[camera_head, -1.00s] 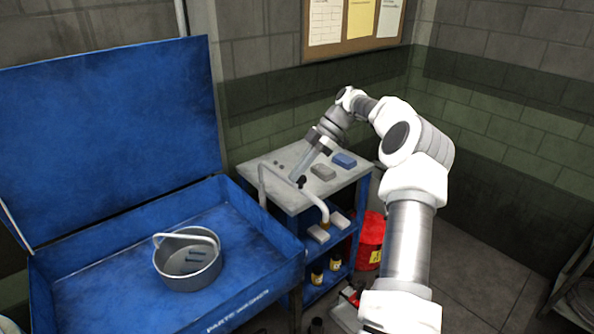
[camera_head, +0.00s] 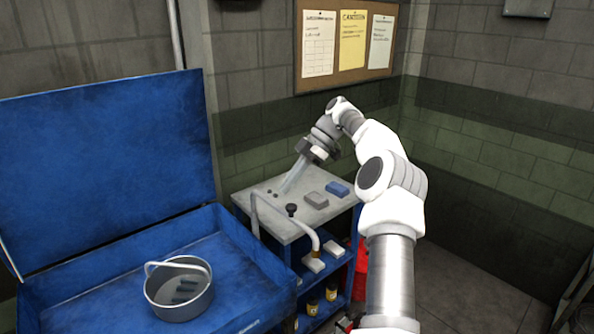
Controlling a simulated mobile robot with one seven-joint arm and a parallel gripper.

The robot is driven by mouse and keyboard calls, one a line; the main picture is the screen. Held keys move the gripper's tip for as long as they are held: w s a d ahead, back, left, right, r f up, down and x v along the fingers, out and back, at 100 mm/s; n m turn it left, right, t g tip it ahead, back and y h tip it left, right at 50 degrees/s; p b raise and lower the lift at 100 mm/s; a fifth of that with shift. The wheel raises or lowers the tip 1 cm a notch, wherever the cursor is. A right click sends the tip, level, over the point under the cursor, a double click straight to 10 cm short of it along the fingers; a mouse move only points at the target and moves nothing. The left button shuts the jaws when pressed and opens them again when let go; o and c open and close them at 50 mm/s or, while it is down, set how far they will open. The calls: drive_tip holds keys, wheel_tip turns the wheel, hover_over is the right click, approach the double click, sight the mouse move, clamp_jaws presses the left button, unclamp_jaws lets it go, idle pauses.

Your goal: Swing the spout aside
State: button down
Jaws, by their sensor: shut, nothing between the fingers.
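The spout (camera_head: 284,215) is a thin pale bent tube. A small black knob (camera_head: 291,208) stands just behind the tube. My gripper (camera_head: 284,190) reaches down from the upper right, with its slim fingers shut and empty. Its tips are behind the spout and above the grey cart top, apparently apart from the tube. Fine finger detail is too small to tell.
A grey metal basket (camera_head: 180,289) with dark parts sits in the washer, whose lid (camera_head: 100,175) is up. On the cart top (camera_head: 275,184) lie a grey block (camera_head: 314,200) and a blue block (camera_head: 338,188). Bottles (camera_head: 331,291) stand on a lower shelf.

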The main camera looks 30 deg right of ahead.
drive_tip(key=shift+p+v, duration=0.6)
drive_tip(key=shift+v, duration=1.15)
drive_tip(key=shift+w+r, duration=0.1)
drive_tip(key=s+a+r+m+h, duration=0.3)
drive_tip(key=a+r, duration=0.2)
drive_tip(key=a, duration=0.4)
drive_tip(key=s+a+r+m+h, duration=0.3)
drive_tip(key=s+a+r+h, duration=0.1)
drive_tip(key=a, duration=0.6)
drive_tip(key=s+a+f+m+t, duration=0.2)
drive_tip(key=s+m, duration=0.3)
drive_tip(key=s, duration=0.8)
drive_tip(key=s+a+f+m+t+h, duration=0.1)
drive_tip(key=s+m, duration=0.5)
drive_tip(key=s, duration=0.7)
drive_tip(key=shift+s+a+f+m+t, duration=0.25)
drive_tip(key=shift+a+f+t, duration=0.35)
drive_tip(key=shift+t, duration=0.6)
